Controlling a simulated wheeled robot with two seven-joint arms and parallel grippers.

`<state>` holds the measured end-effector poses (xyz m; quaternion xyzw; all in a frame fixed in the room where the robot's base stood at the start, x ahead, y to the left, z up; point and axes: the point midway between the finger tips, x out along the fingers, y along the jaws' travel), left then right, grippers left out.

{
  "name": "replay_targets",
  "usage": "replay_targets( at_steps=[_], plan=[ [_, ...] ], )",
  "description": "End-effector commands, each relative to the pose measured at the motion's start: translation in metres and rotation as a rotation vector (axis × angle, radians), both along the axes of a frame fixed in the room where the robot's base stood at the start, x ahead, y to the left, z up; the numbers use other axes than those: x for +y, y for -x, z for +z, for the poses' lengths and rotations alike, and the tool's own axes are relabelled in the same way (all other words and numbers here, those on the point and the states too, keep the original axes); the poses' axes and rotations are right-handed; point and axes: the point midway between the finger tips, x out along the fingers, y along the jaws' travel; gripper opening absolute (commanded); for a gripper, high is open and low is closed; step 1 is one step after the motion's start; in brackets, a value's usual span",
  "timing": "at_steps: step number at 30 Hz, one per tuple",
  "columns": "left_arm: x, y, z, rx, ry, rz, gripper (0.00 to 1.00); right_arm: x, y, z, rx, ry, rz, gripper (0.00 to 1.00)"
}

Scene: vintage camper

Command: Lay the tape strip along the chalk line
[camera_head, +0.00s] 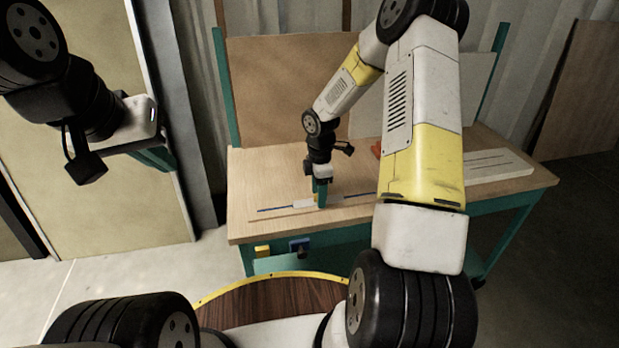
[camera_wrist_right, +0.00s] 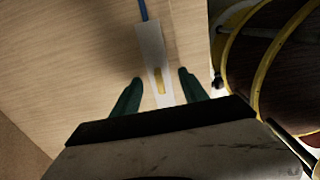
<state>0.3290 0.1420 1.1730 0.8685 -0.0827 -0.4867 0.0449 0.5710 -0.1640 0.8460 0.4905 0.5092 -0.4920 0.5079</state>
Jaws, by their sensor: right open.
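My right gripper (camera_head: 321,193) is low over the bench top, pointing down, with its teal fingers apart. In the right wrist view, a pale flat strip with a yellow patch, apparently the tape strip (camera_wrist_right: 150,48), lies between the open fingers (camera_wrist_right: 158,78), with a gap on each side. In the head view the pale strip (camera_head: 302,201) shows just left of the fingers. A blue line, apparently the chalk line (camera_head: 275,209), runs out from both sides of the strip. My left gripper (camera_head: 155,155) is off to the left, away from the bench; its finger gap is hidden.
The wooden bench (camera_head: 260,170) has teal legs and a back board (camera_head: 280,85). A pale grooved board (camera_head: 500,165) lies at its right end. An orange item (camera_head: 376,149) is partly behind my right arm. Yellow and blue items (camera_head: 299,246) hang at the front edge.

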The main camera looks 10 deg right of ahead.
Motion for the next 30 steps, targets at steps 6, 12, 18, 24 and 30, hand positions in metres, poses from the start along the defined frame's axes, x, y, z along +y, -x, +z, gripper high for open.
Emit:
replay_targets(
  at_steps=[6, 12, 18, 24, 30],
  plan=[
    [0.000, 0.000, 0.000, 0.000, 0.000, 0.000, 0.00, -0.001, -0.002, 0.040, -0.006, 0.001, -0.003, 0.52],
    [0.000, 0.000, 0.000, 0.000, 0.000, 0.000, 0.00, 0.000, -0.002, 0.083, -0.007, 0.000, -0.002, 0.52],
    [0.000, 0.000, 0.000, 0.000, 0.000, 0.000, 0.00, 0.000, -0.001, 0.110, -0.003, 0.000, -0.001, 0.52],
    [0.000, 0.000, 0.000, 0.000, 0.000, 0.000, 0.00, 0.000, 0.007, 0.137, -0.025, 0.011, -0.059, 0.52],
    [0.000, 0.000, 0.000, 0.000, 0.000, 0.000, 0.00, 0.000, 0.049, 0.209, -0.132, 0.018, -0.365, 0.52]
  ],
)
